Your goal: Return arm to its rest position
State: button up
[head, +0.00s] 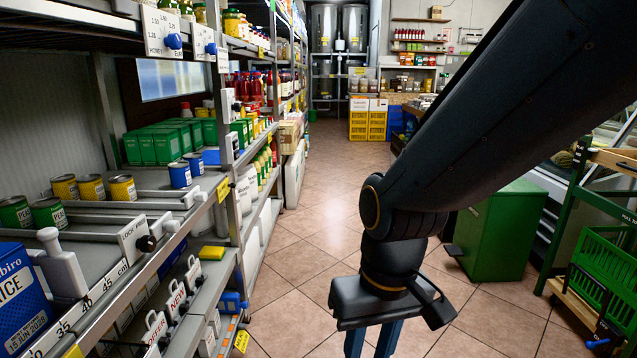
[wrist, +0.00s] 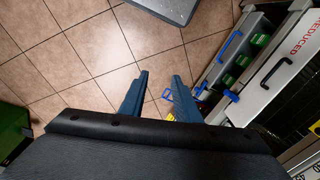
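My gripper (head: 373,340) hangs at the end of my dark arm in the lower middle of the head view, over the tiled aisle floor. Its two blue fingers point down and their tips are cut off by the bottom edge there. In the wrist view my gripper (wrist: 157,82) shows both blue fingers spread apart, with bare floor tiles between them. It is open and holds nothing. My arm comes down from the upper right of the head view and hides part of the right side of the shop.
Metal shelves (head: 225,187) with cans and boxes line the left. A green cabinet (head: 497,232) and a green basket (head: 606,262) stand at right. Yellow crates (head: 367,125) are at the far end. The tiled aisle (head: 318,222) between is clear. The wrist view shows a "REDUCED" unit (wrist: 275,75).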

jog(key=s+d+r+m+h+p, duration=0.1)
jog(key=s+d+r+m+p, duration=0.1)
jog(key=d+r+p, duration=1)
notch_tip(320, 180, up, 2)
jog(key=m+p, duration=0.1)
jog(key=p, duration=0.4)
jog(key=shift+s, duration=0.15)
